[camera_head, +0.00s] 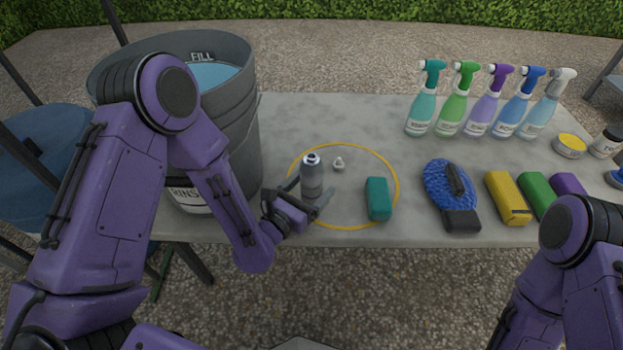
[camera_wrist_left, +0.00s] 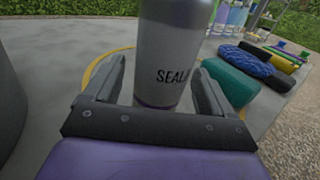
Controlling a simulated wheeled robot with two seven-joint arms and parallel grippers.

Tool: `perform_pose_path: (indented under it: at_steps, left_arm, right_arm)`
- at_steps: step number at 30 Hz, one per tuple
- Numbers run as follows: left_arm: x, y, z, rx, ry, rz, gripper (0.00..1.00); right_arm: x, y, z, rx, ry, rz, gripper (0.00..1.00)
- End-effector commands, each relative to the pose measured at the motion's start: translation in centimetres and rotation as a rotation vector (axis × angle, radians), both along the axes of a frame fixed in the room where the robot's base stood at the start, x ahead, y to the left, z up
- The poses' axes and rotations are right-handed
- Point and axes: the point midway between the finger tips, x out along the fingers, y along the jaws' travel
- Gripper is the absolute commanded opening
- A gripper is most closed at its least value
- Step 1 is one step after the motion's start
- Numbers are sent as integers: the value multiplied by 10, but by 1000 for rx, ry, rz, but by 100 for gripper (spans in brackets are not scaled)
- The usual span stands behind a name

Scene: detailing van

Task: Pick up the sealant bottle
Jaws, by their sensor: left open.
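The sealant bottle (camera_head: 312,178) is a grey cylinder with a dark ring at its open-looking top. It stands upright inside the yellow circle on the table. In the left wrist view the bottle (camera_wrist_left: 172,50) shows part of the label "SEAL". My left gripper (camera_head: 308,195) is open, with one finger on each side of the bottle. In the left wrist view the fingers (camera_wrist_left: 161,88) flank its lower part, with a gap visible on each side. A small white cap-like piece (camera_head: 338,164) lies right of the bottle. My right gripper is out of view.
A teal block (camera_head: 378,199) lies right of the bottle. Several spray bottles (camera_head: 452,104) stand at the back right. A large grey bucket (camera_head: 240,130) stands close on the left. The table (camera_head: 330,118) behind the circle is clear.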

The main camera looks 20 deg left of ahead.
Motion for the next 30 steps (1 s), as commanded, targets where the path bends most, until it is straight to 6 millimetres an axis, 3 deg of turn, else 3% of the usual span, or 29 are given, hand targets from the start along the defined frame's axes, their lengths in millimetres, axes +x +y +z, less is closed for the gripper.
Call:
perform_pose_path:
  at_steps: [4,11,17,18,26,30]
  left_arm:
    - [19,-6,0,2,-1,1,84]
    - [22,-6,-1,2,2,2,84]
    - [21,-6,-1,2,2,2,22]
    - [21,-6,-1,2,2,2,19]
    - [21,-6,2,1,1,3,19]
    - [22,-5,18,0,-1,4,19]
  right_arm:
    - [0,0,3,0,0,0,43]
    - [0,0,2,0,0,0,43]
    - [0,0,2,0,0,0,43]
    - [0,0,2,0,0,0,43]
    - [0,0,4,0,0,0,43]
    - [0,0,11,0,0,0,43]
